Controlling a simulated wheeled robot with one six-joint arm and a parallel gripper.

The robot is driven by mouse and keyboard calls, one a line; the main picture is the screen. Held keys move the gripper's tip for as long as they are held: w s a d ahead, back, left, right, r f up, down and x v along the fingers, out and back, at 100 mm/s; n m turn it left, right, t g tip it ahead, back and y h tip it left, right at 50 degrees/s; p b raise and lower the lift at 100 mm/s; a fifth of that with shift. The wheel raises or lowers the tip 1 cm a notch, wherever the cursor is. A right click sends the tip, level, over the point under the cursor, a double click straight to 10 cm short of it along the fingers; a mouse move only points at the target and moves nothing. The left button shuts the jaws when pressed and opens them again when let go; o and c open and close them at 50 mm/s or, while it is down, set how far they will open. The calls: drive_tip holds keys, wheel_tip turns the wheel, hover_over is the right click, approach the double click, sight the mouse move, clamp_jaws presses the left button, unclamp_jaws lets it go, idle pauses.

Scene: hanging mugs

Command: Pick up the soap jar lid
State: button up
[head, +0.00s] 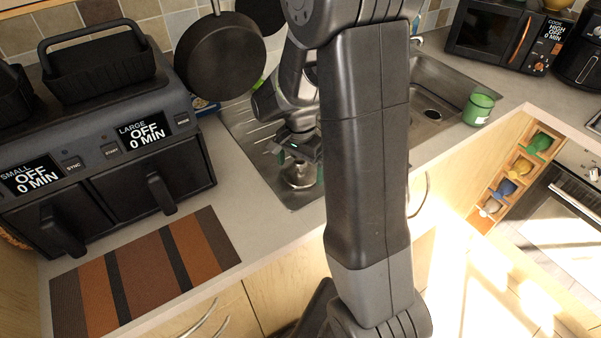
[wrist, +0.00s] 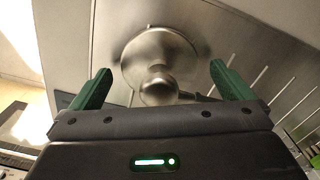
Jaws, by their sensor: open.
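The soap jar lid (wrist: 160,52) is a round, brushed-metal piece with a ball-shaped knob (wrist: 158,89) pointing toward the wrist camera. It rests on the metal draining board, and it also shows in the head view (head: 299,176), below my gripper (head: 298,163). In the wrist view my gripper (wrist: 160,76) is open, with one green finger on each side of the lid. The knob lies between the fingers, and I see gaps on both sides. Nothing is held. My arm hides part of the sink area in the head view.
A green jar (head: 478,109) stands right of the sink basin (head: 437,98). Two dark pans (head: 219,57) hang left of my arm. A black double-drawer cooker (head: 140,150) stands on the left counter, with a striped mat (head: 145,270) in front of it.

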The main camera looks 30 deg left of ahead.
drive_tip(key=shift+f, duration=0.45)
drive_tip(key=c, duration=1)
drive_tip(key=shift+o, duration=0.2)
drive_tip(key=shift+r, duration=0.1)
